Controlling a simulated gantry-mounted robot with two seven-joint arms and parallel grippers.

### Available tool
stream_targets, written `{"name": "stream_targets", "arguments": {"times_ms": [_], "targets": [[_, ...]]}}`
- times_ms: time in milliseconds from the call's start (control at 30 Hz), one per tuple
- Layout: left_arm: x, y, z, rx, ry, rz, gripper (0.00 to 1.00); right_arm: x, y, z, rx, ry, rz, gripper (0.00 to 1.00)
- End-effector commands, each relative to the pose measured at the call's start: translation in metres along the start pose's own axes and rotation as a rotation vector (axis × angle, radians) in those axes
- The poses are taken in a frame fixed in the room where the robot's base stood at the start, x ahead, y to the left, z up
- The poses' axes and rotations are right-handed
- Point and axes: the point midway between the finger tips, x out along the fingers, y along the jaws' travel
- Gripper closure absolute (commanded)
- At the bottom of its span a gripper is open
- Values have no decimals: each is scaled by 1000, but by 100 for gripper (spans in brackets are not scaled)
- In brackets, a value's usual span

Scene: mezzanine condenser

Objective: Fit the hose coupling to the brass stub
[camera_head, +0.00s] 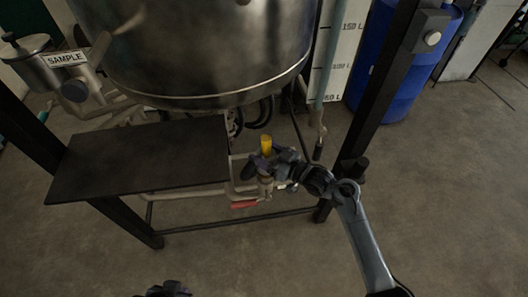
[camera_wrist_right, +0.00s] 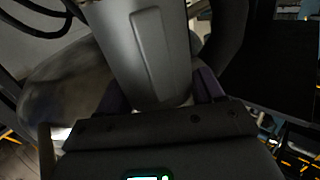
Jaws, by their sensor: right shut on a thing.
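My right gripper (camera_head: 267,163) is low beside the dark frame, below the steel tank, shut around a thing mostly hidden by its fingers. A short yellow cylinder (camera_head: 266,145) stands up just above the fingers. In the right wrist view, a smooth grey body (camera_wrist_right: 155,50) with a recessed panel sits between the purple fingers (camera_wrist_right: 158,92). I cannot tell whether this is the hose coupling. A pipe fitting (camera_head: 265,186) lies right below the gripper, beside a red valve handle (camera_head: 243,205); the brass stub cannot be made out clearly. My left gripper (camera_head: 168,290) is cut off at the bottom edge.
A dark shelf (camera_head: 140,158) lies left of the gripper. The steel tank (camera_head: 195,45) hangs above. A teal hose (camera_head: 329,65) with a dark end hangs to the right, near a dark post (camera_head: 375,95). A blue drum (camera_head: 400,70) stands behind. Open floor (camera_head: 450,200) lies right.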

Motion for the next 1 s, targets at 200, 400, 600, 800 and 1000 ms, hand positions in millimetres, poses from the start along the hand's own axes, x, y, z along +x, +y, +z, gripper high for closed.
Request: {"name": "stream_targets", "arguments": {"times_ms": [200, 400, 600, 800, 1000], "targets": [[2, -2, 1, 7, -1, -5, 100, 0, 0, 1, -2, 3, 0, 24], [2, -3, 1, 11, -2, -9, 100, 0, 2, 1, -2, 3, 3, 4], [2, -3, 2, 12, -2, -9, 100, -1, 3, 2, -1, 1, 7, 4], [2, -2, 1, 9, -2, -7, 100, -2, 4, 4, 1, -3, 10, 4], [-3, 0, -1, 1, 0, -1, 100, -11, 5, 4, 2, -5, 13, 4]]}}
